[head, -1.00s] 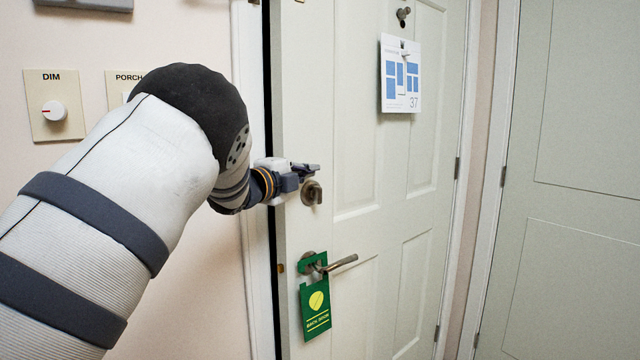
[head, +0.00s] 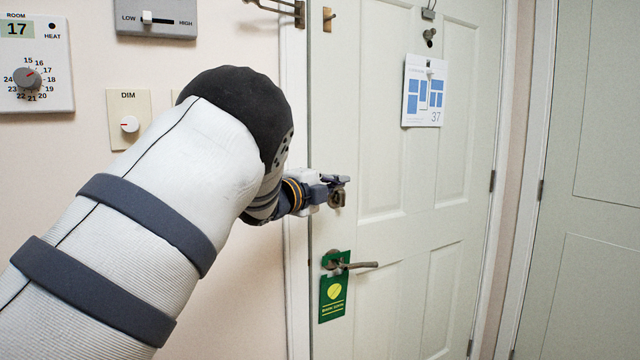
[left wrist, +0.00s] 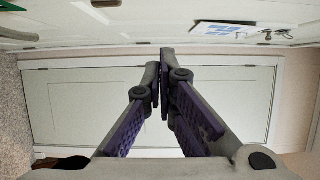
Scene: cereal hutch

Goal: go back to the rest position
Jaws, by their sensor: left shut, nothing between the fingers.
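My left arm comes in from the left, and my left gripper (head: 340,180) is at the left part of the pale door (head: 400,180). Its fingers are shut and empty; in the left wrist view the fingertips (left wrist: 160,62) meet. It is just above a round lock (head: 338,197) and overlaps it in the picture; I cannot tell whether they touch. The door lies against its frame with only a thin line along its left edge. My right gripper is not in view.
A lever handle (head: 360,265) with a green hanging tag (head: 333,300) sticks out below the gripper. A calendar sheet (head: 423,95) hangs on the door. A thermostat (head: 30,65), a slider box (head: 155,18) and a DIM knob (head: 129,124) are on the left wall.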

